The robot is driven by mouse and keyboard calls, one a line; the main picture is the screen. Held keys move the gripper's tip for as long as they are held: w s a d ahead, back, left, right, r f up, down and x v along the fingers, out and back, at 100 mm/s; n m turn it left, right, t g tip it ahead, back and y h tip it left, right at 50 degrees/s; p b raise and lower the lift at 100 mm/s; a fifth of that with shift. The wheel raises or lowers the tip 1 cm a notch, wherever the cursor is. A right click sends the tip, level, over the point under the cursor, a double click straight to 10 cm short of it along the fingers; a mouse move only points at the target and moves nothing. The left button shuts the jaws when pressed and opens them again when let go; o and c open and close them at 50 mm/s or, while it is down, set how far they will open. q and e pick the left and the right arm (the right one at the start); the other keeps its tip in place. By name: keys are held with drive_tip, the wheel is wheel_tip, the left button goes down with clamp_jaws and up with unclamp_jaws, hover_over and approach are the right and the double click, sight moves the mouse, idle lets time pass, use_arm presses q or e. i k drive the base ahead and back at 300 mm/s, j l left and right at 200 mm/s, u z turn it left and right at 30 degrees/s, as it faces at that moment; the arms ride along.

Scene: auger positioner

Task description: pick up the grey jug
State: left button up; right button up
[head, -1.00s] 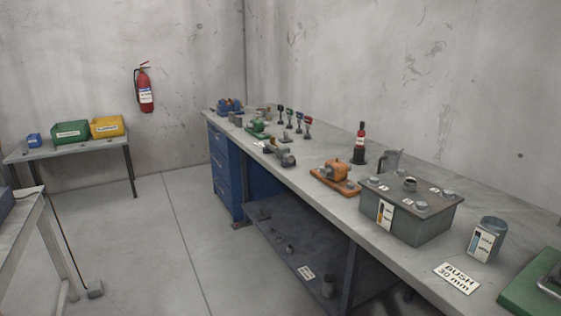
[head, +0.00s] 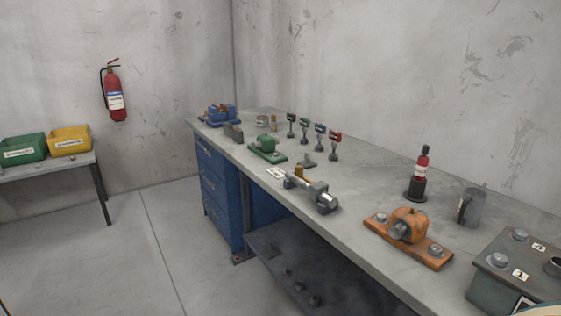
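The grey jug (head: 472,207) stands upright on the long workbench (head: 345,210), toward the right of the head view. It has a dark handle on its left side and a short spout at its upper right. It is behind the grey box and to the right of the black and red bottle. Neither of my grippers is in view.
An orange bearing block (head: 408,236) and a grey bolted box (head: 515,272) stand in front of the jug. A black and red bottle (head: 419,175) is to its left. Several tools and fixtures fill the far end. Open floor (head: 110,265) lies left of the bench.

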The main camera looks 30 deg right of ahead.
sight(472, 199)
drive_tip(key=i, duration=0.8)
drive_tip(key=i+j+z, duration=0.15)
drive_tip(key=i, duration=0.65)
drive_tip(key=z, duration=0.4)
drive_tip(key=i+z, duration=0.1)
drive_tip(key=z, duration=0.75)
drive_tip(key=i+j+z, duration=0.1)
drive_tip(key=z, duration=0.3)
